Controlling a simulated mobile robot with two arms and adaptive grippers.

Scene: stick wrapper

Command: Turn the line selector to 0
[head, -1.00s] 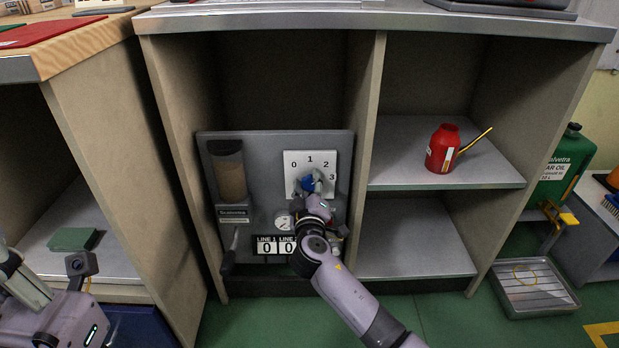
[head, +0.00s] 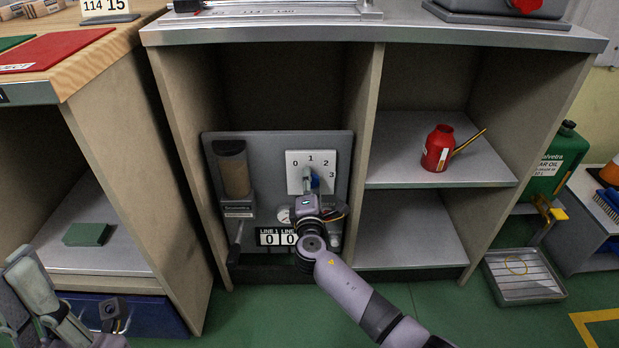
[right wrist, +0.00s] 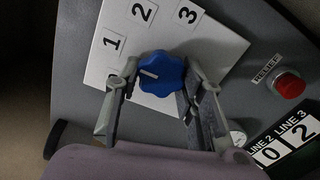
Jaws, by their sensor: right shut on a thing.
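The line selector is a blue lobed knob (right wrist: 162,75) with a white mark, on a white plate (right wrist: 95,72) numbered 0 to 3. My right gripper (right wrist: 162,80) is shut on the knob, one finger on each side. In the right wrist view the mark lies toward the picture's left, below the 1; the 0 is hidden there, so I cannot tell its exact setting. In the head view the white plate (head: 297,160) shows the 0, and my right gripper (head: 309,184) covers most of the knob. My left gripper (head: 30,285) is low at the left, away from the panel.
The grey panel (head: 270,142) stands in a cabinet bay. It bears a red relief button (right wrist: 290,86), line counters (right wrist: 285,140), a gauge and a lever (head: 236,240). A red oil can (head: 437,150) stands on the right shelf. A green block (head: 87,234) lies in the left cabinet.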

